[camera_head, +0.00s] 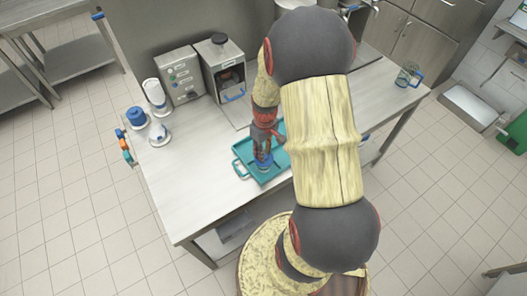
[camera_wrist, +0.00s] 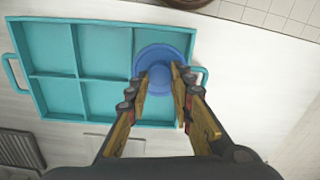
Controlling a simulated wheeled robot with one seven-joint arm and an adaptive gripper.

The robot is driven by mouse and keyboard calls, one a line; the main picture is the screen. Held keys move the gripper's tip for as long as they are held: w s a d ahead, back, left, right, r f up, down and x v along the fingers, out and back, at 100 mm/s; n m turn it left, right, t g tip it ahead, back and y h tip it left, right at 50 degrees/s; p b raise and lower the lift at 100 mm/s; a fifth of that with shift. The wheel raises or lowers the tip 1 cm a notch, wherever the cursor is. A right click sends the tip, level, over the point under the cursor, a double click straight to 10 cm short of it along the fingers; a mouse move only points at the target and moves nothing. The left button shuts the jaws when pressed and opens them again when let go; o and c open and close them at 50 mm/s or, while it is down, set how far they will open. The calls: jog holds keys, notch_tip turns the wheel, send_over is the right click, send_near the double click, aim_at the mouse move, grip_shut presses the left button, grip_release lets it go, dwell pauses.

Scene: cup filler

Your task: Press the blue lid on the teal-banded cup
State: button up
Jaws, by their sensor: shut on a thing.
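A round blue lid (camera_wrist: 152,62) shows in the wrist view over the right part of a teal divided tray (camera_wrist: 58,76). My gripper (camera_wrist: 163,72) is shut on the lid's raised middle, one finger on each side. In the head view, my gripper (camera_head: 263,146) points down over the tray (camera_head: 240,168), with the blue lid (camera_head: 264,163) under the fingers. The lid hides what is directly below it, so I cannot tell whether it touches a cup rim. No teal band on a cup can be made out.
A clear cup with a blue handle (camera_head: 407,75) stands at the far right.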

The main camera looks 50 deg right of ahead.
jog(key=o, duration=0.9)
jog(key=r, duration=1.2)
jog(key=shift+d, duration=0.25)
